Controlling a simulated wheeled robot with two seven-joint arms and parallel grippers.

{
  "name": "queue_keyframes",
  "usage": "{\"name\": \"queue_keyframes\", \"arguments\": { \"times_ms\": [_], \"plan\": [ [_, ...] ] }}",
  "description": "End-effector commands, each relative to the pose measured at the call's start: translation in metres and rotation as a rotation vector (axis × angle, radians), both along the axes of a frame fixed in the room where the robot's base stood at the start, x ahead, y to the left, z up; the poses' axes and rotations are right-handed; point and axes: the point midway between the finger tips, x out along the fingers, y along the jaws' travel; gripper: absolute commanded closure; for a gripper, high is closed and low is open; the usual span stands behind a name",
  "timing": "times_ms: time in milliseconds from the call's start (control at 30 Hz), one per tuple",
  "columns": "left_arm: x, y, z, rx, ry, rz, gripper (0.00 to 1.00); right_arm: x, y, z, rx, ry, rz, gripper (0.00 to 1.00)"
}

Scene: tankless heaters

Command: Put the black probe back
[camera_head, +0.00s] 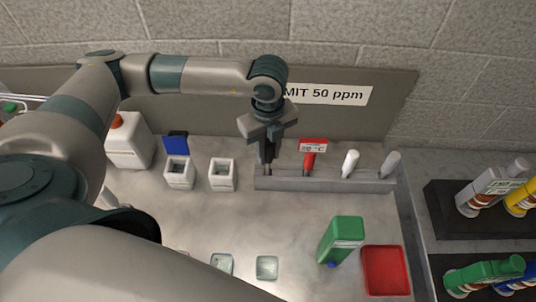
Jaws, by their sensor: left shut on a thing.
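My left gripper (267,168) points down over the left end of a low grey rack (325,184) at the back of the counter. It is shut on a dark, slim thing, which looks like the black probe (268,153); the fingers hide most of it. I cannot tell whether its lower end sits in the rack or just above it. To its right in the rack stand a red probe with a display (312,152), a white probe (349,163) and a grey probe (390,164). My right gripper is not in view.

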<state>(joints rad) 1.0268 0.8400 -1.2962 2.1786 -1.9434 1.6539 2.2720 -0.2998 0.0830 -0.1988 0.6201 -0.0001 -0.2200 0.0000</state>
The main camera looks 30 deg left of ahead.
Motion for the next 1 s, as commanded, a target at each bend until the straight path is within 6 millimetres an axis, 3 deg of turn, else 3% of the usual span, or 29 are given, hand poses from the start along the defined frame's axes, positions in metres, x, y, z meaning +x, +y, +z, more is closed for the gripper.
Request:
{"name": "queue_keyframes", "arguments": {
  "times_ms": [200,667,700,733,1000],
  "plan": [
    [0.000,0.000,-0.021,0.000,0.002,0.000,1.00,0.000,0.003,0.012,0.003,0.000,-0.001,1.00],
    [0.000,0.000,-0.028,0.000,0.000,-0.001,1.00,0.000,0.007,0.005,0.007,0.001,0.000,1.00],
    [0.000,0.000,-0.026,0.000,0.000,-0.001,0.68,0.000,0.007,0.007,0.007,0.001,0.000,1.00],
    [0.000,0.000,-0.026,0.000,0.000,-0.001,0.61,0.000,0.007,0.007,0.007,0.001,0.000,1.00],
    [0.000,0.000,-0.026,0.000,0.000,-0.001,0.59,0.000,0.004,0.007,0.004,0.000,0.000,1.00]
  ]
}}
